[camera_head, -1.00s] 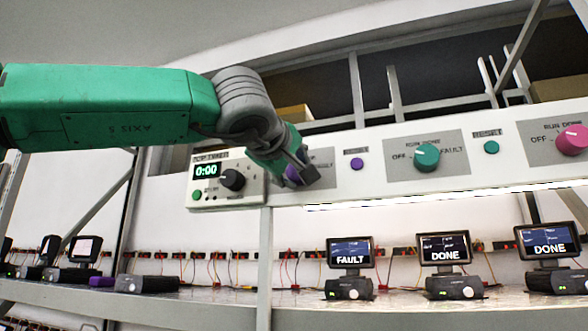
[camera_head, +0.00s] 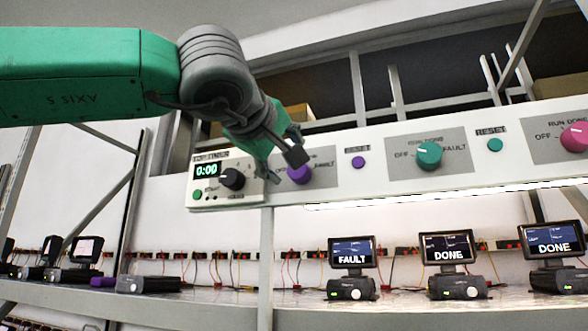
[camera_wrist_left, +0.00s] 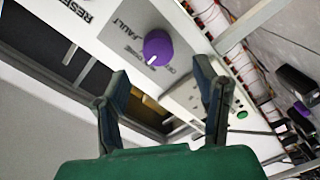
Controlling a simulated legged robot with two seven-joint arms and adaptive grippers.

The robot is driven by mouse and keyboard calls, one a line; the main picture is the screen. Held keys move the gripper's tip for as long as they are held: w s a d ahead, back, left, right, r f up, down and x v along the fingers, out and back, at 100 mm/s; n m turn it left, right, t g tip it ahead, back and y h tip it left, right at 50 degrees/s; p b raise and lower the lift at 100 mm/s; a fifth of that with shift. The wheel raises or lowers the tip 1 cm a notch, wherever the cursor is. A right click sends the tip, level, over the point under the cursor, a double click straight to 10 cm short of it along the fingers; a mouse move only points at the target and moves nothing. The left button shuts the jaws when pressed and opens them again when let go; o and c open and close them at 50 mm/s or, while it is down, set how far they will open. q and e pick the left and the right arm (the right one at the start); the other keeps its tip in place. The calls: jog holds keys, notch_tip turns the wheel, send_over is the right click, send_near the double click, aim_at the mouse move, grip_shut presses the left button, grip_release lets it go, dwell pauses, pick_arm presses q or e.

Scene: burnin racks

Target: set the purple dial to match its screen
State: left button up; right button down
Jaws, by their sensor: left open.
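The purple dial (camera_head: 299,174) is on a grey plate of the white panel, partly covered by my left gripper (camera_head: 284,167) in the head view. In the left wrist view the purple dial (camera_wrist_left: 158,46) lies just beyond the open fingertips of my left gripper (camera_wrist_left: 162,80), which hold nothing. Its white mark points towards the wrist picture's lower left, near the DONE and OFF lettering. FAULT is printed on its other side. My right gripper is not in view.
A timer with a black knob (camera_head: 232,179) and a 0:00 display is left of the dial. A purple button (camera_head: 358,162), a teal dial (camera_head: 428,155) and a pink dial (camera_head: 575,137) are to its right. Two other screens (camera_head: 446,248) read DONE.

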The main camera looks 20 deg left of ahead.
pick_arm(q)
jog(key=s, duration=0.4)
jog(key=shift+s+a, duration=0.15)
jog(key=shift+s, duration=0.25)
